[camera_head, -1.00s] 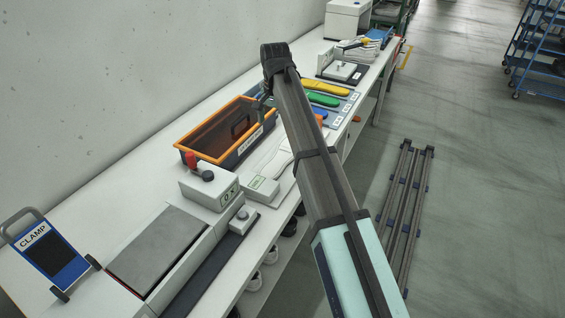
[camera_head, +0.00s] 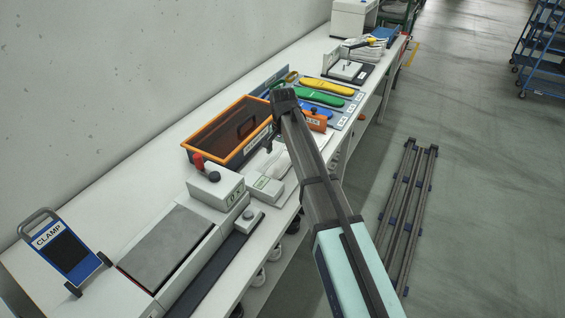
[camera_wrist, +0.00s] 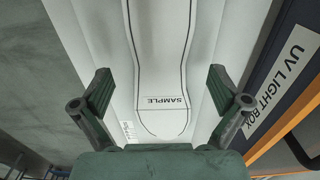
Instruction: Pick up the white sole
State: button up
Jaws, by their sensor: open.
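My gripper (camera_wrist: 162,92) is open and empty in the wrist view, its fingers wide apart on either side of a sole-shaped black outline (camera_wrist: 160,50) marked SAMPLE on a white surface. I cannot tell whether a white sole lies inside that outline. In the head view my arm reaches over the bench, and its end hides part of the white area (camera_head: 262,162) beside the orange-rimmed box. The fingers are too small and dark to make out there. Several coloured soles lie farther back, among them a yellow one (camera_head: 327,87) and a green one (camera_head: 320,98).
The orange-rimmed UV light box (camera_head: 196,151) stands close to my gripper; its label (camera_wrist: 283,92) shows at the right in the wrist view. A scale (camera_head: 216,188) and a blue CLAMP stand (camera_head: 66,255) are nearer. A fixture (camera_head: 350,68) stands farther back.

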jog(key=shift+f, duration=1.2)
jog(key=c, duration=1.4)
jog(key=shift+r, duration=0.1)
